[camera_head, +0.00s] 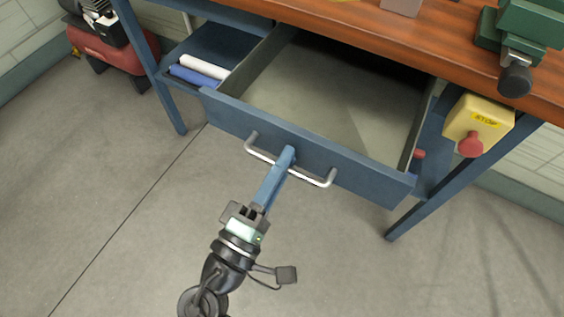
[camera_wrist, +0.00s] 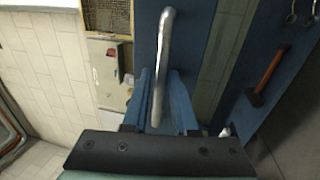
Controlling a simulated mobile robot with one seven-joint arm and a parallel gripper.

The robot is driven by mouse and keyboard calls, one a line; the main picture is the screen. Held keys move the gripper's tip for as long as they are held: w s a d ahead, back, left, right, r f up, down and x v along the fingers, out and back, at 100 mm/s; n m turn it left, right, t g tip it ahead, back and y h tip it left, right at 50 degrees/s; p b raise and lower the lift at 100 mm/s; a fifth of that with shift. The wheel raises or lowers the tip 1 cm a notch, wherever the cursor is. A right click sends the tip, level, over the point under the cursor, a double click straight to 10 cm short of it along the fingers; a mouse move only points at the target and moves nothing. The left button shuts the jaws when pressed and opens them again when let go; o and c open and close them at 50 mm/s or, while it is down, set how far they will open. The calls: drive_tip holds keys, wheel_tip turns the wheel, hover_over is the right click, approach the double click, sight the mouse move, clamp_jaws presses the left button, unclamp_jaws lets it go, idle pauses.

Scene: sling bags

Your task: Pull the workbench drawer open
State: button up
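The workbench drawer (camera_head: 300,143) is pulled well out, and its inside shows empty. Its blue front carries a silver bar handle (camera_head: 262,154). My gripper (camera_head: 287,156) is at the middle of the handle, its blue fingers close together there. The exact contact at the fingertips is partly hidden.
The wooden benchtop (camera_head: 340,22) holds a green vise (camera_head: 525,35). A yellow stop box (camera_head: 478,122) hangs right of the drawer. A shelf at left holds white and blue rolls (camera_head: 195,76). A red compressor (camera_head: 110,50) stands far left. The floor in front is clear.

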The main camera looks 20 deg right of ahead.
drive_tip(key=shift+a, duration=0.1)
idle(0.3)
drive_tip(key=v, duration=1.3)
drive_tip(key=shift+p, duration=0.35)
